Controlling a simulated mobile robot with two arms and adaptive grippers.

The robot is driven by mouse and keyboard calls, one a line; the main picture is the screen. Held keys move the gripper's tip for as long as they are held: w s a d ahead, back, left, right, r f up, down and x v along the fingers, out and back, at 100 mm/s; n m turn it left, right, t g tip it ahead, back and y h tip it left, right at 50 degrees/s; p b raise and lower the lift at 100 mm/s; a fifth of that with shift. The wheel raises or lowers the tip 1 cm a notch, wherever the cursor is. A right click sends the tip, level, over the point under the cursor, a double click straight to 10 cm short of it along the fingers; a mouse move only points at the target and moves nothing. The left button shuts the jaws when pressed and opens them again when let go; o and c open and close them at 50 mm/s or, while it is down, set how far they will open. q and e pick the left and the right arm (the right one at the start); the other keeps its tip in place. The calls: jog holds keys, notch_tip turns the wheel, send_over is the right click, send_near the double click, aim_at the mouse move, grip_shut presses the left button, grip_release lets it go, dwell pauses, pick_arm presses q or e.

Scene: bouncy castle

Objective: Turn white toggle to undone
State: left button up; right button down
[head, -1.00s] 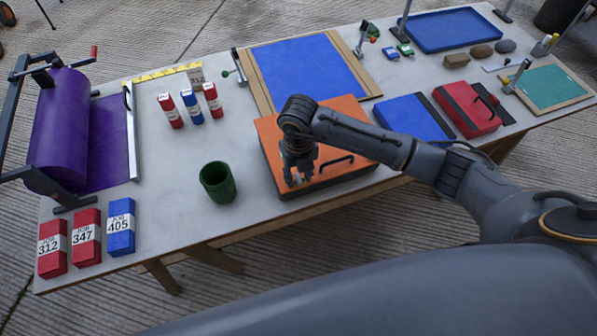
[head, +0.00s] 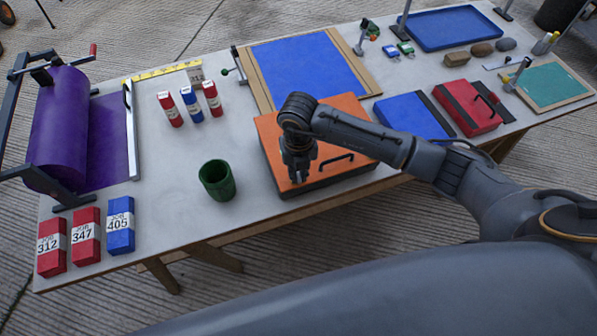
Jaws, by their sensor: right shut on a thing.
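An orange case (head: 345,118) with a dark base and a dark handle (head: 337,160) lies on the table at its front middle. My right gripper (head: 298,178) points down onto the left front part of the case, left of the handle. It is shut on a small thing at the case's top. The fingers hide that thing, so I cannot make out the white toggle or which way it is turned. My left gripper is out of view.
A green cup (head: 217,181) stands left of the case. A blue panel (head: 308,72) lies behind it. A blue case (head: 411,117) and a red case (head: 468,108) lie to the right. Red and blue boxes (head: 86,237) stand at the front left.

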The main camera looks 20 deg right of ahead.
jog(key=m, duration=0.4)
jog(key=shift+b, duration=0.3)
jog(key=m, duration=0.4)
jog(key=shift+r, duration=0.1)
jog(key=m, duration=0.4)
jog(key=shift+m+p, duration=0.65)
jog(key=shift+m, duration=1.45)
jog(key=shift+w, duration=0.1)
jog(key=c, duration=1.4)
grip_release()
